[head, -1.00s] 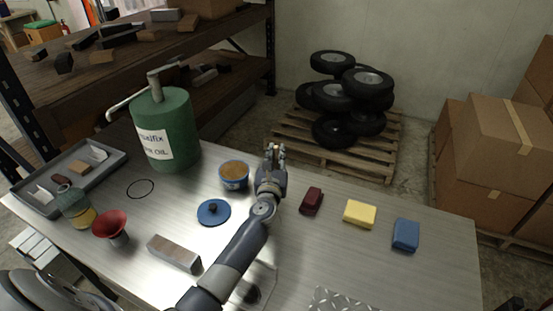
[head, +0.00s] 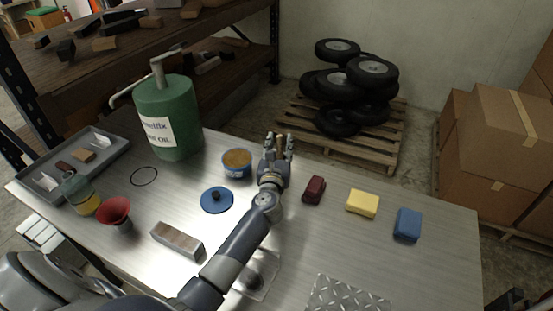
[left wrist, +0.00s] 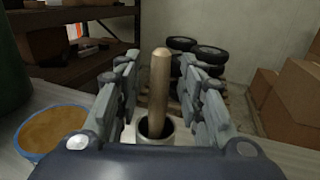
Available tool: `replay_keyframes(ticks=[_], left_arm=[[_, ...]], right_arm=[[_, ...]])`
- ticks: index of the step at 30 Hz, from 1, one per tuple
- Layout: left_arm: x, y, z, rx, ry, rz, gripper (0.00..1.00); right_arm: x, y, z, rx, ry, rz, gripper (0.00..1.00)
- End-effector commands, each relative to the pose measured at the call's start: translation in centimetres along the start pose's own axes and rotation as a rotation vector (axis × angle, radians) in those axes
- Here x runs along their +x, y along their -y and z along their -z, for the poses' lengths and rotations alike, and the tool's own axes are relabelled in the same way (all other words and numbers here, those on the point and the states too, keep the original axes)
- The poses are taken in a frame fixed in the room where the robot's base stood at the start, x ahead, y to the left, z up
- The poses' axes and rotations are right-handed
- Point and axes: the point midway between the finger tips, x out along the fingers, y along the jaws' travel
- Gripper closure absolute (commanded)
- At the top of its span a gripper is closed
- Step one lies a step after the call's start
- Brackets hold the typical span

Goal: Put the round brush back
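The round brush shows by its wooden handle (left wrist: 160,85) in the left wrist view, standing nearly upright. Its lower end goes into a pale round holder (left wrist: 148,136); the bristles are hidden inside. My left gripper (head: 277,142) is open at the back edge of the metal table. In the left wrist view its fingers (left wrist: 160,88) stand on both sides of the handle, with visible gaps. In the head view the hand hides most of the brush and holder. My right gripper is not in view.
Left of the hand stand an open blue tin (head: 237,165) and a blue lid (head: 218,202). A green oil can (head: 166,125) is farther left. Dark red (head: 314,190), yellow (head: 362,203) and blue (head: 408,225) blocks lie to the right. A metal bar (head: 177,239) lies front left.

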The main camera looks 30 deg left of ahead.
Motion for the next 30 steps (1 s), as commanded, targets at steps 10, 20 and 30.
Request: replay_keyframes(ticks=[10,20,30], left_arm=[[-7.2,0.0,0.4,0.000,-0.005,0.000,0.64],[-10.9,0.0,0.2,0.000,-0.002,-0.001,0.64],[-11.1,0.0,0.1,0.000,-0.002,-0.001,0.64]], right_arm=[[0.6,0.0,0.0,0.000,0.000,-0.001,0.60],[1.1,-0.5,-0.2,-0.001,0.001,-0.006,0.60],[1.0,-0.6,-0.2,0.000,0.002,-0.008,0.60]])
